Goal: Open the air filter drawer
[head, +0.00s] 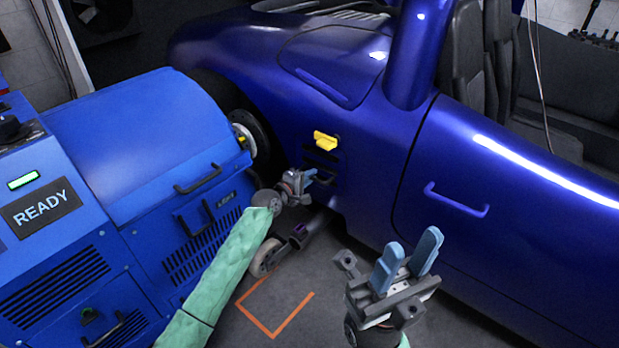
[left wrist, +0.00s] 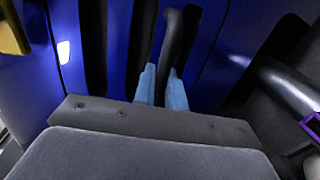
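The air filter drawer is a small panel low in the blue car's side, with a dark handle (head: 323,181) below dark slots. My left gripper (head: 309,177) is at this handle, partly covering it in the head view. In the left wrist view the two blue fingertips (left wrist: 162,88) stand close on either side of the dark handle (left wrist: 172,42), with it filling the gap; the gripper looks shut on it. The drawer front looks about flush with the car side, though the gripper hides part of it. My right gripper (head: 408,256) is open and empty, in front of the car door.
A yellow handle (head: 325,140) sticks out just above the drawer. A blue machine (head: 140,135) with a READY screen and black handles stands left. The door handle (head: 456,200) is at right. A dark tube (head: 310,232) lies below the left gripper.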

